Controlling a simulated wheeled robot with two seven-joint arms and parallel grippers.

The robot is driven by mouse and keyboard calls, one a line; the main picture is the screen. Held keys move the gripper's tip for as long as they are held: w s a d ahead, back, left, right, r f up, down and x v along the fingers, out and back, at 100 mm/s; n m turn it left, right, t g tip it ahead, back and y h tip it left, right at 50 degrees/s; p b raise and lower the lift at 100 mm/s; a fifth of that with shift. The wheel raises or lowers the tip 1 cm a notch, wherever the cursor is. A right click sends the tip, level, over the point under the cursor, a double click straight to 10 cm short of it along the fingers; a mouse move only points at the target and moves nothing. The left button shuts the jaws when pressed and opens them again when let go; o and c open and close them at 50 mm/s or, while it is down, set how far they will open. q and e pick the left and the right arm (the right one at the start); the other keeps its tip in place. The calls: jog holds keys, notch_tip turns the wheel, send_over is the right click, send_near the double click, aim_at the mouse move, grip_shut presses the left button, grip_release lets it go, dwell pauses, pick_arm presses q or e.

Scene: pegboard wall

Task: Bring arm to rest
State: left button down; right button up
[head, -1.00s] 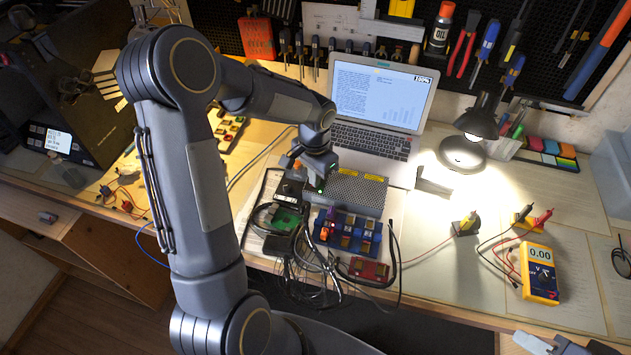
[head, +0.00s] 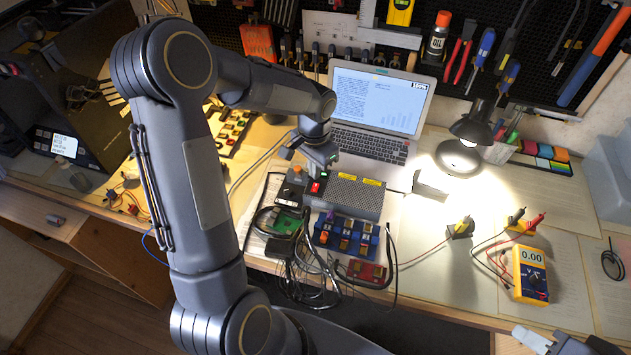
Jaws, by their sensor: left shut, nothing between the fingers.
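My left arm reaches in from the left. My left gripper (head: 318,163) is shut and empty, above the front end of a grey mesh-topped power box (head: 358,193). An orange knob (head: 297,170) and a red spot (head: 315,187), perhaps a switch or lamp, show on that end of the box. The gripper looks apart from the box, though the gap is hard to judge. A grey part at the bottom right edge looks like my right gripper (head: 545,342); it is mostly cut off, and its jaws cannot be read.
An open laptop (head: 375,105) stands behind the box. A blue module board (head: 345,238), green circuit board (head: 288,222) and tangled black cables lie in front. A lit lamp (head: 462,150) and yellow multimeter (head: 531,272) are to the right. The papers between are mostly clear.

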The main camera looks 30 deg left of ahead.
pick_arm(q)
jog(key=shift+r+p, duration=0.4)
jog(key=shift+r, duration=0.45)
